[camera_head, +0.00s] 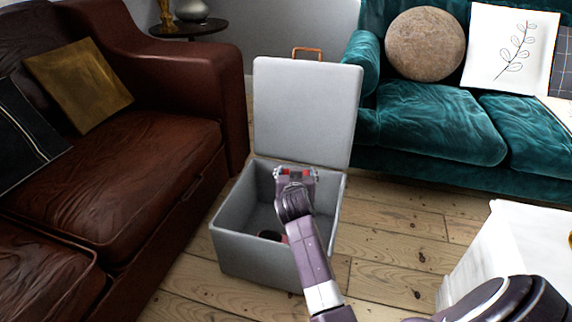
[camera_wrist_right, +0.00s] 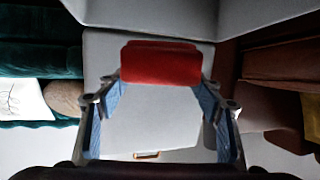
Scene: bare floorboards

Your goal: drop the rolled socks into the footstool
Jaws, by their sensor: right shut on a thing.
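The footstool (camera_head: 262,262) is a light grey box on the floor. Its lid (camera_head: 306,110) stands open at the back; the lid also shows in the right wrist view (camera_wrist_right: 150,125). My right gripper (camera_head: 296,174) is over the open box, near its back side. It is shut on the red rolled socks (camera_wrist_right: 160,63), which sit between its fingertips in the right wrist view. In the head view the gripper mostly hides the socks. A small dark red thing (camera_head: 270,235) shows low inside the box, partly hidden by my arm. My left gripper is not in view.
A brown leather sofa (camera_head: 140,165) stands close on the left, a teal sofa (camera_head: 440,125) behind on the right. A white piece of furniture (camera_head: 510,250) is at the lower right. Bare floorboards (camera_head: 390,235) lie free right of the footstool.

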